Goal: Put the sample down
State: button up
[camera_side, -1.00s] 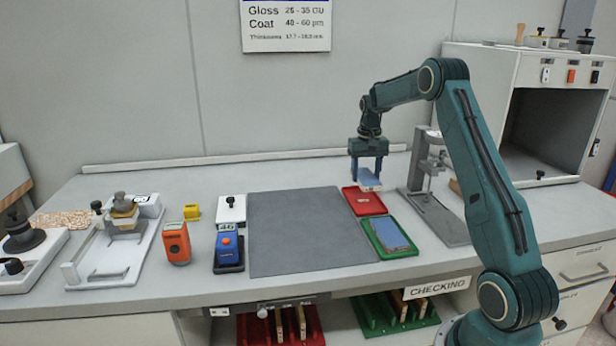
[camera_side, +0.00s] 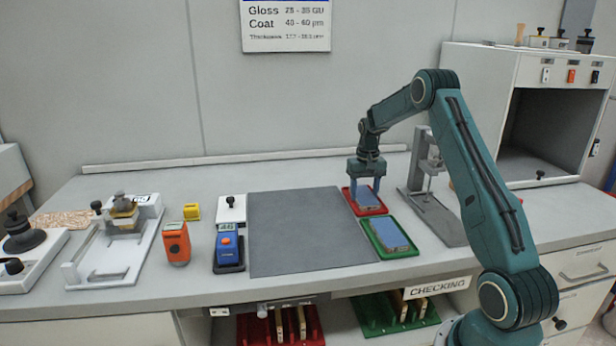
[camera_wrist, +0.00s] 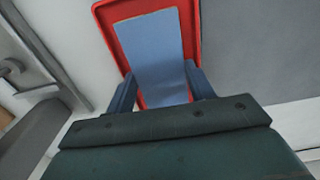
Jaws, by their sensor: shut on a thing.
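The sample, a blue flat panel (camera_side: 367,198), is at the red tray (camera_side: 382,210) in the side view. It lies inside the tray's rim, low and about flat; I cannot tell if it fully rests on the floor of the tray. My gripper (camera_side: 365,195) points down over the tray, its fingers shut on the sample's far end. In the wrist view the blue sample (camera_wrist: 152,45) runs out from between my fingers (camera_wrist: 162,88) over the red tray (camera_wrist: 197,25).
A green tray (camera_side: 412,253) with another blue panel (camera_side: 391,234) sits just in front of the red tray. A grey mat (camera_side: 300,230) is to the left. A grey stand (camera_side: 425,165) is close on the right. Blue and orange gauges (camera_side: 176,243) stand farther left.

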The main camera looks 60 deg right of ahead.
aim_at(364, 195)
jog(key=shift+f, duration=0.15)
jog(key=o, duration=0.7)
jog(key=shift+r, duration=0.2)
notch_tip(364, 195, up, 12)
dwell(0.4)
dwell(0.5)
